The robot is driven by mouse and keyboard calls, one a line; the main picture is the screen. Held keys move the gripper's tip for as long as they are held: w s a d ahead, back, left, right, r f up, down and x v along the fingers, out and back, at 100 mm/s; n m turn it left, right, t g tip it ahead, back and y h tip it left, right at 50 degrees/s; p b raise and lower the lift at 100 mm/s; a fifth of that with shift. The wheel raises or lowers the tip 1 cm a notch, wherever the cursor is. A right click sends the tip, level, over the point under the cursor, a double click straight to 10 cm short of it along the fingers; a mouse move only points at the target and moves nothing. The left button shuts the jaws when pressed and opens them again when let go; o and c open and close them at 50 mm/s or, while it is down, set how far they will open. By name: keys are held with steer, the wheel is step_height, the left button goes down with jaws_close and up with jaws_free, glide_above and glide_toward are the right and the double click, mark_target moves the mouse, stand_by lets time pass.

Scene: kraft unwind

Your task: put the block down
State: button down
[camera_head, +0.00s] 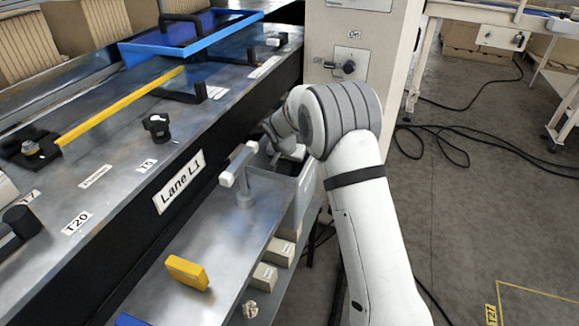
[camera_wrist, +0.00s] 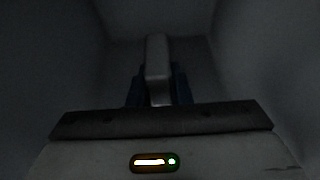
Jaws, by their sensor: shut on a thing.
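My gripper (camera_wrist: 158,88) shows in the dark wrist view, with a finger on each side of a pale upright block (camera_wrist: 157,58). It is shut on the block. Dim grey walls surround it on several sides. In the head view, my arm reaches down at the grey bin (camera_head: 304,192) at the far end of the lower metal shelf. The arm and the bin wall hide the gripper tips and the block there. I cannot tell whether the block touches the bin's floor.
A lever with a pale handle (camera_head: 238,164) stands just left of the bin. A yellow block (camera_head: 187,272) and pale labelled boxes (camera_head: 265,277) are nearer. The Lane L1 bench (camera_head: 110,150) rises at left; a control cabinet (camera_head: 357,50) stands behind. Floor at right has cables.

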steer(key=shift+f+b, duration=0.5)
steer(key=shift+f, duration=0.15)
steer(key=shift+f, duration=0.2)
steer(key=c, duration=1.3)
jaws_free()
steer(key=shift+r, duration=0.15)
steer(key=shift+r+p, duration=0.3)
steer(key=shift+r, duration=0.05)
steer(key=v, duration=0.8)
steer(key=shift+p, duration=0.35)
steer(key=shift+f, duration=0.1)
